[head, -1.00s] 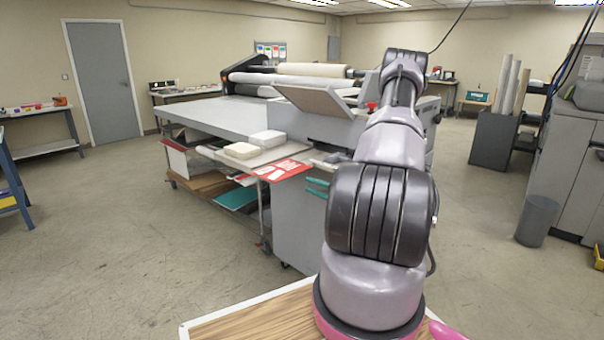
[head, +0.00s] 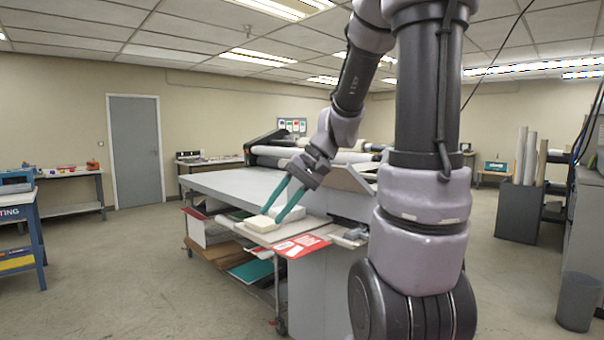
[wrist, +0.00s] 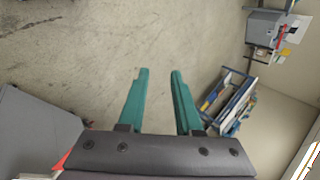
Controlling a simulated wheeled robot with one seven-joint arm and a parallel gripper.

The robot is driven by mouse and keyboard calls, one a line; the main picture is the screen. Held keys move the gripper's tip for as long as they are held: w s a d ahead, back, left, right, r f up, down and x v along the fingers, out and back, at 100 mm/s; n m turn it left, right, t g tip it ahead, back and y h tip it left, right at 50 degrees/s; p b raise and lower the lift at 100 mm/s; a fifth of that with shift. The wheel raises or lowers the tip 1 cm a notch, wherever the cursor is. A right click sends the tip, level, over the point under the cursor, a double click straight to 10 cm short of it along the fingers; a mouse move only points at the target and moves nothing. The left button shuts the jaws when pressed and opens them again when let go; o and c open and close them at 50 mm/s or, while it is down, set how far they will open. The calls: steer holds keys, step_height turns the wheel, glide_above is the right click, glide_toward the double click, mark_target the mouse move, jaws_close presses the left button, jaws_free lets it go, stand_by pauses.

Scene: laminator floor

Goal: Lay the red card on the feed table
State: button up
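A flat red sheet with white printed patches (head: 302,246) lies at the front corner of the laminator's side shelf, partly over its edge. It may be the red card; I cannot be sure. The feed table (head: 222,184) is the wide grey top, its middle clear. My gripper (head: 271,216) has two teal fingers angled down to the left, in front of the white stacks in the head view. The fingers (wrist: 158,75) are apart with nothing between them in the wrist view, floor behind. A sliver of red shows at the wrist view's lower left.
Cream and white stacks (head: 263,223) sit on the side shelf. A rack below holds coloured boards (head: 250,270). The laminator rollers (head: 300,152) are at the back. A blue-legged bench (head: 35,235) stands at left. The floor at left (head: 110,270) is clear.

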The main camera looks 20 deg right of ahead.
steer(key=s+d+r+m+t+h, duration=0.1)
steer(key=s+d+r+t+h, duration=0.1)
steer(key=s+r+t+h, duration=0.3)
steer(key=v, duration=0.5)
steer(key=shift+s+a, duration=0.3)
steer(key=shift+s, duration=0.1)
